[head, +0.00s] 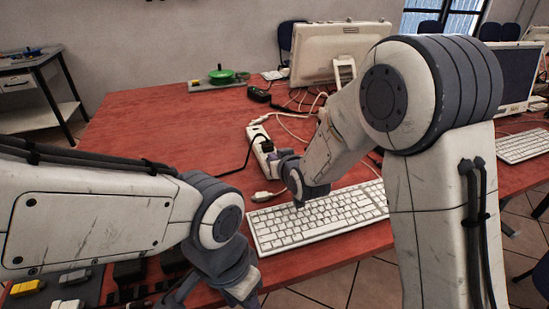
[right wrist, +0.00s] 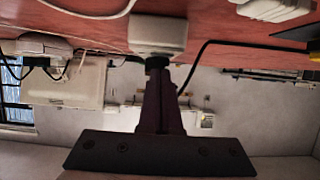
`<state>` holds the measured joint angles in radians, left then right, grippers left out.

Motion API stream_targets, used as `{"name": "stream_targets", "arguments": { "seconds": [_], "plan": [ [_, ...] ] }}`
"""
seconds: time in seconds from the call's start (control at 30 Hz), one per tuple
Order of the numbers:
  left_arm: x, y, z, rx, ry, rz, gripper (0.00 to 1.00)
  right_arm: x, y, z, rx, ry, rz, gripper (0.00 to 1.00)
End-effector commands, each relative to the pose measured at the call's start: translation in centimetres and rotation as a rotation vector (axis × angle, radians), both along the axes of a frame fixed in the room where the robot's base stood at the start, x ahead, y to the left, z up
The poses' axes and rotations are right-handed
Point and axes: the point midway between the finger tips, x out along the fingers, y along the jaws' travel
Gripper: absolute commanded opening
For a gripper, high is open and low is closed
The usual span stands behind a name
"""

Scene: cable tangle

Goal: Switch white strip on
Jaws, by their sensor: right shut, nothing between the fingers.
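The white strip (head: 256,132) lies on the red table left of the keyboard, with a black plug (head: 267,146) on it. My right gripper (head: 279,160) is shut and empty at the strip's near end, partly hidden by its own arm. In the right wrist view, which looks upside down, the shut fingers (right wrist: 158,66) point at a white block (right wrist: 158,34) that looks like the strip's end; I cannot tell if they touch. The strip's switch is not clearly visible. My left gripper (head: 240,287) is low at the table's front edge, its fingers unclear.
White cables run behind the strip toward a monitor (head: 338,50). The table's left middle is clear.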

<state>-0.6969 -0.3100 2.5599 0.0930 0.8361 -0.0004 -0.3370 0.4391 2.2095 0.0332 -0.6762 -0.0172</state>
Motion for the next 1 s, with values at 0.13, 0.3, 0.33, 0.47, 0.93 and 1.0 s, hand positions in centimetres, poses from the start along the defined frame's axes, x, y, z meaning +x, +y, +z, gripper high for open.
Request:
{"name": "stream_targets", "arguments": {
  "seconds": [0.13, 0.3, 0.33, 0.47, 0.93, 1.0],
  "plan": [
    [0.0, 0.0, -1.3, 0.001, 0.001, 0.0, 0.5, -0.2, -0.1, -1.1, 0.0, 0.001, 0.0, 0.0],
    [0.0, 0.0, -1.0, 0.0, 0.0, 0.0, 0.5, -0.2, -0.1, -1.2, -0.002, 0.007, 0.0, 0.0],
    [0.0, 0.0, -1.0, 0.0, 0.0, 0.0, 0.5, -0.2, -0.1, -1.2, -0.002, 0.008, 0.0, 0.0],
    [0.0, 0.0, -0.8, 0.0, 0.0, 0.0, 0.5, -0.3, -0.1, -0.9, -0.003, 0.01, 0.0, 0.0],
    [0.0, 0.0, 0.1, 0.0, 0.0, 0.0, 0.5, -0.2, -0.1, 0.6, -0.001, 0.004, 0.0, 0.0],
    [0.0, 0.0, 0.1, 0.0, 0.0, 0.0, 0.5, -0.2, -0.1, 0.6, -0.001, 0.003, 0.0, 0.0]
  ]
}}
